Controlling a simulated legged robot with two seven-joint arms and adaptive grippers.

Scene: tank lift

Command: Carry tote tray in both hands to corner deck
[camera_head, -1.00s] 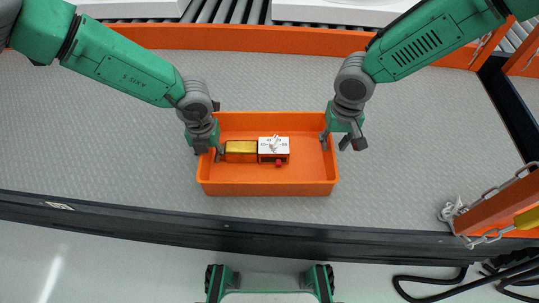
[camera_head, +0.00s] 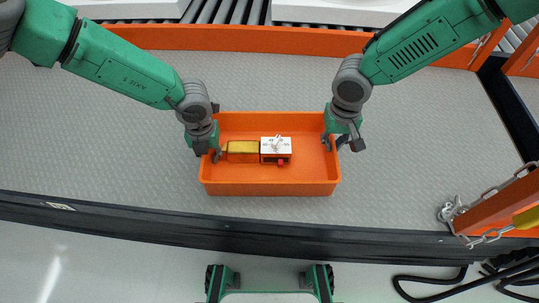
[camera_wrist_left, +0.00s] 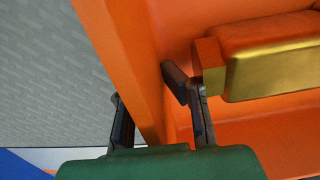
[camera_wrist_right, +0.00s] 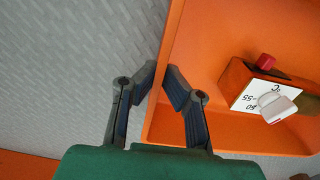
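The orange tote tray (camera_head: 270,189) rests on the grey deck surface. It holds a gold-yellow block (camera_head: 242,148) and, touching it, a white-topped box (camera_head: 276,146) with a red knob. My left gripper (camera_head: 208,155) is at the tray's left wall. In the left wrist view (camera_wrist_left: 142,84) its fingers straddle that wall, one outside and one inside beside the gold block, still spread apart. My right gripper (camera_head: 333,143) is at the right wall. In the right wrist view (camera_wrist_right: 163,78) its fingertips close on the wall from both sides.
An orange rail (camera_head: 230,38) runs along the back, with rollers behind it. A dark edge (camera_head: 200,218) borders the deck in front. An orange barrier with chain (camera_head: 500,208) stands at the right. The deck around the tray is clear.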

